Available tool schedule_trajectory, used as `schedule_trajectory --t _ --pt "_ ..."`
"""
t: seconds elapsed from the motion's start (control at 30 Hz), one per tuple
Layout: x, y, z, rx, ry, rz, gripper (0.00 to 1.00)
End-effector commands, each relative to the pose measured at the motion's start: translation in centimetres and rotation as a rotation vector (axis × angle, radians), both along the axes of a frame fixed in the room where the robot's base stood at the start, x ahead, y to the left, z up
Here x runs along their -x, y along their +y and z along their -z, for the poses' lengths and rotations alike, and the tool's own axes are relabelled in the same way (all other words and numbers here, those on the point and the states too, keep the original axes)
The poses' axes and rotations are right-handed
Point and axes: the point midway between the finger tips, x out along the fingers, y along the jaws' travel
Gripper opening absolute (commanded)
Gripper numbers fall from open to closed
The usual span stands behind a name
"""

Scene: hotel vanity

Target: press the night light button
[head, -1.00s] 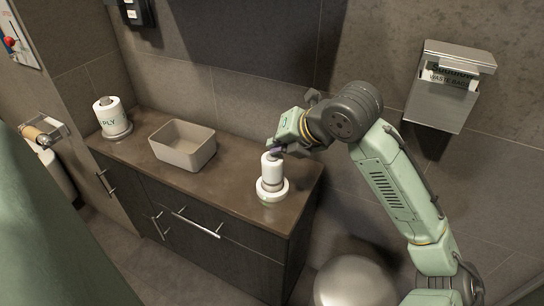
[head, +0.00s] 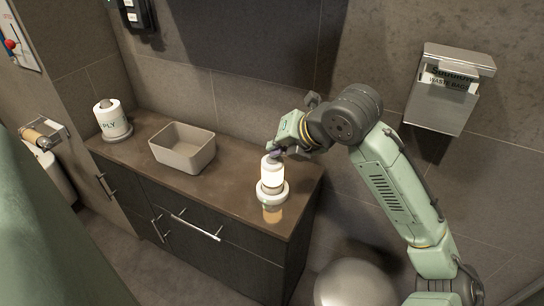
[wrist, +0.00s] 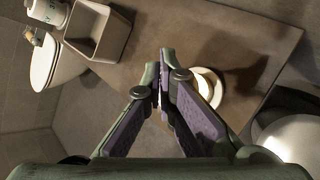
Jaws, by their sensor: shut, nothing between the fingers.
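The night light (head: 271,182) is a white upright cylinder on a round white base, standing near the right end of the brown counter. It glows, and a warm patch of light lies on the counter in front of its base. My gripper (head: 273,153) is shut and empty, pointing down with its fingertips at the top of the night light. I cannot tell whether they touch it. The button itself is hidden from view. In the wrist view my shut fingertips (wrist: 166,52) partly cover the night light (wrist: 207,84), whose bright base shows beside the right finger.
A beige open bin (head: 183,148) stands mid-counter, and a paper roll on a holder (head: 112,120) stands at the left end. A waste-bag box (head: 447,90) hangs on the right wall. A round metal bin (head: 354,284) stands at the floor right of the cabinet.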

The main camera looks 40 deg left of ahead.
Motion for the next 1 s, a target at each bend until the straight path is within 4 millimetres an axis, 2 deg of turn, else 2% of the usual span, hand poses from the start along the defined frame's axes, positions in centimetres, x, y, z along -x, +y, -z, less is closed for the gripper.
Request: schedule_trajectory --t 0.1,0.57,1.0 --pt "0.0 0.0 -0.8 0.0 0.0 0.0 0.0" --pt "0.0 0.0 -1.5 0.0 0.0 0.0 0.0" --pt "0.0 0.0 -5.9 0.0 0.001 0.001 0.0"
